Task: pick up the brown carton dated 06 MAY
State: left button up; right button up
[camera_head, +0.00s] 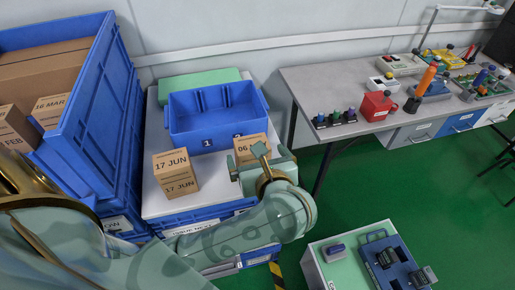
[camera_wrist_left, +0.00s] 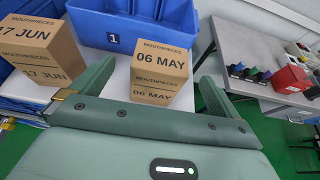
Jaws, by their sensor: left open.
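The brown carton dated 06 MAY (camera_head: 248,146) stands on a white surface in front of the blue bin in the head view, partly hidden by my left gripper (camera_head: 248,160). In the left wrist view the 06 MAY carton (camera_wrist_left: 160,66) stands upright, with its dated face towards the camera. My left gripper (camera_wrist_left: 156,73) is open, with one finger on each side of the carton in that view. I cannot tell whether either finger touches it. My right gripper is not in view.
A 17 JUN carton (camera_head: 175,174) stands left of it, also in the left wrist view (camera_wrist_left: 41,50). A blue bin (camera_head: 218,138) marked 1 is behind. A tall blue crate (camera_head: 95,120) with cartons is at left. A workbench (camera_head: 345,85) with devices is at right.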

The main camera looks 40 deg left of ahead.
aim_at(250, 139)
pick_arm(q)
jog(key=b+x, duration=0.3)
jog(key=x, duration=0.6)
jog(key=shift+w+d, duration=0.1)
jog(key=shift+r, duration=0.15)
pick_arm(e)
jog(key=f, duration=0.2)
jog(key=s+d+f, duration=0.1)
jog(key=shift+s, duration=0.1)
pick_arm(q)
jog(key=shift+c, duration=0.9)
jog(key=c, duration=1.1)
jog(key=shift+c, duration=0.5)
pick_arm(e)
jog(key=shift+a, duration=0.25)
